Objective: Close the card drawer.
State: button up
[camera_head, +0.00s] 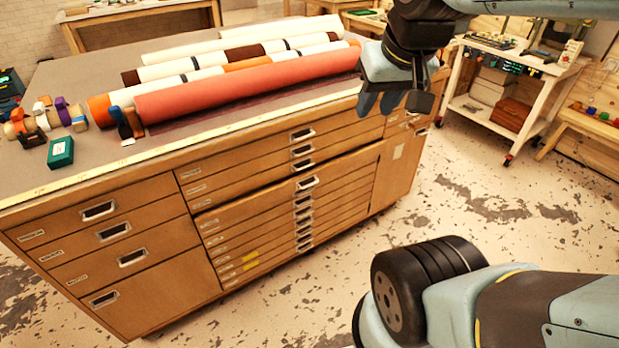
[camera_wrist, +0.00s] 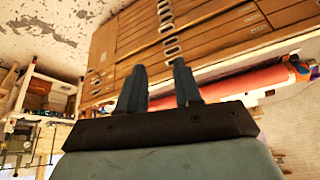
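A wooden flat-file cabinet (camera_head: 160,294) has several shallow drawers with metal pulls. One drawer (camera_head: 262,203) in its middle stack appears to stand out a little from the fronts above, with a strip of its top edge showing. I cannot read the labels, so I cannot tell which is the card drawer. My gripper (camera_head: 392,104) hangs near the right end of the cabinet top in the head view, fingers down. In the wrist view my gripper (camera_wrist: 158,88) has its two fingers apart with nothing between them. The drawer fronts (camera_wrist: 215,32) appear upside down beyond the fingertips.
Several foil rolls lie on the cabinet top, a red one (camera_head: 245,83) nearest. Tape rolls (camera_head: 62,115) and a green box (camera_head: 60,152) sit at its left. A white cart (camera_head: 548,85) stands at the right. The floor (camera_head: 470,205) before the cabinet is clear.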

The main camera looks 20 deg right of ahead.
jog(key=w+f+m+g+y, duration=0.3)
jog(key=w+f+m+y, duration=0.3)
jog(key=w+f+m, duration=0.5)
jog(key=w+f+m+g+y, duration=0.45)
jog(key=w+f+m, duration=0.25)
jog(key=w+f, duration=0.5)
jog(key=w+d+f+m+t+y, duration=0.1)
jog(key=d+f+m+t, duration=0.2)
jog(key=f+m+t, duration=0.5)
jog(key=w+d+f+m+t+y, duration=0.1)
jog(key=d+f+m+t, duration=0.2)
jog(key=f+m, duration=0.85)
jog(key=w+d+f+m+t+y, duration=0.1)
jog(key=w+d+f+m+t, duration=0.15)
jog(key=f+m+t, duration=0.7)
jog(key=w+a+n+g, duration=0.2)
jog(key=w+a+g, duration=0.1)
jog(key=w+a, duration=0.5)
jog(key=shift+w+f, duration=0.2)
jog(key=shift+w, duration=0.45)
jog(key=shift+a, duration=0.1)
